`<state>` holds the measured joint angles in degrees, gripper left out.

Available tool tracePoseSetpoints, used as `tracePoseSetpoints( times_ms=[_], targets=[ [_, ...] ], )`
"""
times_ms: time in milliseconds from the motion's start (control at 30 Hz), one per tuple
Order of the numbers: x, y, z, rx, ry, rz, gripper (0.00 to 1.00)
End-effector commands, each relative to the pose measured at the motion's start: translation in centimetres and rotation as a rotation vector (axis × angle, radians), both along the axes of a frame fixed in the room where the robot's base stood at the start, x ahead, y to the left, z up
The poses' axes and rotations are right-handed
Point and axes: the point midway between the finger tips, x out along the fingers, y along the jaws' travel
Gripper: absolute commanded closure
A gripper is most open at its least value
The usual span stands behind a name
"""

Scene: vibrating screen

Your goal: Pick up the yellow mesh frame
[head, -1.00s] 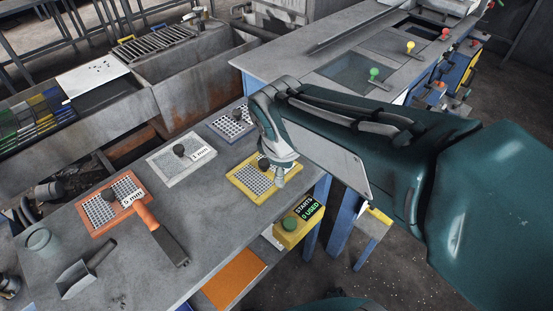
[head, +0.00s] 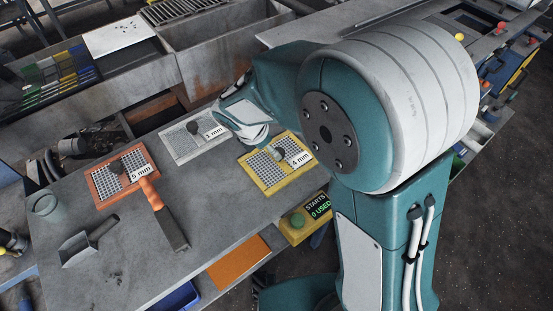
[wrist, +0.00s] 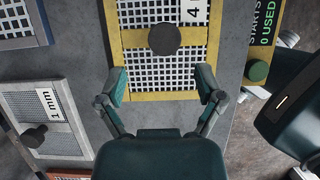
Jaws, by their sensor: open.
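The yellow mesh frame (head: 267,181) lies flat on the grey table, with a "4 mm" label and a dark round knob. In the wrist view the frame (wrist: 160,95) fills the upper middle, its knob (wrist: 165,39) beyond my fingertips. My gripper (wrist: 165,84) is open and empty, its two fingers spread over the near yellow bar. In the head view my wrist is just left of and above the frame, and the fingers are not clearly seen there. I cannot tell how high the fingers are above the frame.
A white 1 mm frame (head: 190,143) and an orange 5 mm frame (head: 106,186) lie to the left. A yellow "STARTS" button box (head: 300,220) is at the table's edge.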

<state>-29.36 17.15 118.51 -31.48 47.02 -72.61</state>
Motion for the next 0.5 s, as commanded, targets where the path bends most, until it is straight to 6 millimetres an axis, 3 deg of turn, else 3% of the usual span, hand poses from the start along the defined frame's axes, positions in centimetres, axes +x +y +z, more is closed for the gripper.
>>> tracePoseSetpoints(
  times_ms=[500],
  targets=[
    [1.2,-1.9,-5.2,0.001,0.000,-0.003,0.14]
  ],
)
